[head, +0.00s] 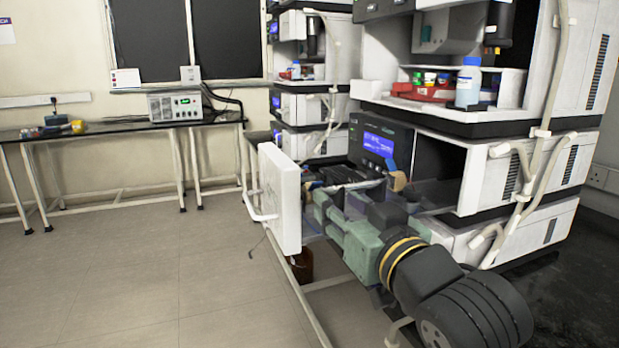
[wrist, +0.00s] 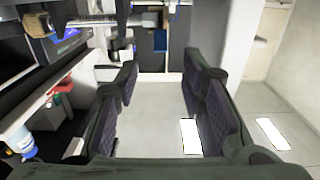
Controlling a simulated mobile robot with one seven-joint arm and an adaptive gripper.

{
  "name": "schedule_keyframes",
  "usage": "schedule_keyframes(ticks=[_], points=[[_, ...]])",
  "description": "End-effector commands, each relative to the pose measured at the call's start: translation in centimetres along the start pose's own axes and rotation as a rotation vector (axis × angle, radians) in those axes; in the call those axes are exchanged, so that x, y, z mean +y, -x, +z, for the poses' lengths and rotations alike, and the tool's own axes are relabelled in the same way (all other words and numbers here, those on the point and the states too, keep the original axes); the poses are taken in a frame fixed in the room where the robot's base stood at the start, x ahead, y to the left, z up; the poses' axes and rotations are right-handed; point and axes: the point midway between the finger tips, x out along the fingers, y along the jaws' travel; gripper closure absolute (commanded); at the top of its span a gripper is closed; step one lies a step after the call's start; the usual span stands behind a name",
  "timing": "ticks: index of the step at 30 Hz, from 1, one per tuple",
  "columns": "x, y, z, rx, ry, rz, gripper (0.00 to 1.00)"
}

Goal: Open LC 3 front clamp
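The near instrument stack (head: 497,140) has a module with a lit blue display (head: 378,143) and an open front bay. A small blue piece (head: 390,164) and a tan piece (head: 398,181) show at the bay's front. I cannot tell whether either is the front clamp, and I read no LC 3 label. My gripper (head: 335,203) is in front of this bay, just right of a white panel. In the wrist view my gripper (wrist: 163,85) is open, with nothing between its fingers. A blue piece (wrist: 160,40) shows beyond the fingertips. The gripper and arm hide part of the bay.
The white panel (head: 280,198) stands upright in front of the stack. A blue-capped bottle (head: 468,84) and a red tray (head: 422,93) sit on the shelf above. A second stack (head: 310,106) stands behind. Open floor (head: 160,265) lies at left.

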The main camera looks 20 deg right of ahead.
Motion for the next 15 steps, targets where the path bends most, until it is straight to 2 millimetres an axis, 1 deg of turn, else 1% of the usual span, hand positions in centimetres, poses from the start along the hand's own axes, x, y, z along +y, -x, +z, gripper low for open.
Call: schedule_keyframes(ticks=[5,9,15], points=[[-0.1,-2.9,-0.1,-0.003,-0.001,-0.003,0.63],[-0.1,-5.7,-0.1,-0.003,-0.001,-0.003,0.63],[-0.1,-8.8,-0.1,-0.002,0.000,-0.002,0.63]])
